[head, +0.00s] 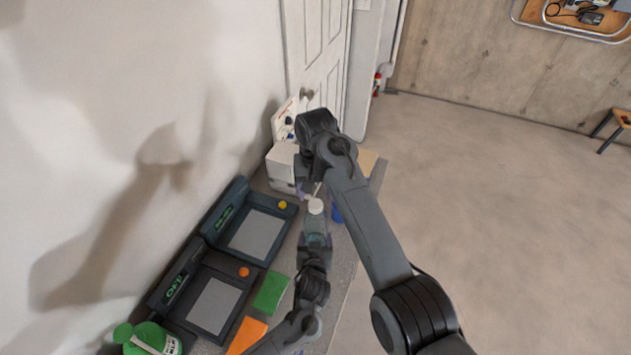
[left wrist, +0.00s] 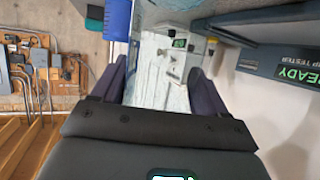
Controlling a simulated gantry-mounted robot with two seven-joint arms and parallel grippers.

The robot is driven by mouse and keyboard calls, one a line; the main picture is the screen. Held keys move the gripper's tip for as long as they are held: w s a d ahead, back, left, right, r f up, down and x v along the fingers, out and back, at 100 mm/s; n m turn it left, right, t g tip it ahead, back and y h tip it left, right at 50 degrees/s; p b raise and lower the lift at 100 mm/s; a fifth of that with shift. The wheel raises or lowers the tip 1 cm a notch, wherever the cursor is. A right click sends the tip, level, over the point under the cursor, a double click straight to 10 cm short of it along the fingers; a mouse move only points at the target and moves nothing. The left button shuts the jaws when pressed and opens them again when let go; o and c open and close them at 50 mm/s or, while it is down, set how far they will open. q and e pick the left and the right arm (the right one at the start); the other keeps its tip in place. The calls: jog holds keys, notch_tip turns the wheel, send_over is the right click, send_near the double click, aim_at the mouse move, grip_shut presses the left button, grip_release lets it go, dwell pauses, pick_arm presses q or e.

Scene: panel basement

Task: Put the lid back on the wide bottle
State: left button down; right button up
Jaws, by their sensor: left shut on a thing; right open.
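A clear, pale bottle (head: 317,227) stands out over the grey worktop, gripped by my left gripper (head: 316,240). A round white lid (head: 315,206) shows at its top; I cannot tell how firmly it sits. In the left wrist view, the fingers of my left gripper (left wrist: 160,85) lie on both sides of the see-through bottle (left wrist: 155,72). My right gripper (head: 309,189) is open just above and behind the white lid, its fingers partly hidden by its own wrist. I cannot see whether it touches the lid.
Two dark testers (head: 258,233) (head: 214,306) line the wall at left. A white machine (head: 281,163) stands behind, and a blue container (head: 337,213) is right of the bottle. Green (head: 271,293) and orange (head: 246,335) pads and a green bottle (head: 147,339) lie nearer.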

aim_at(315, 204)
jog(key=shift+f, duration=2.05)
jog(key=c, duration=1.1)
jog(key=o, duration=1.3)
jog(key=shift+c, duration=0.2)
jog(key=shift+r, duration=0.1)
notch_tip(315, 204, up, 12)
pick_arm(q)
grip_release()
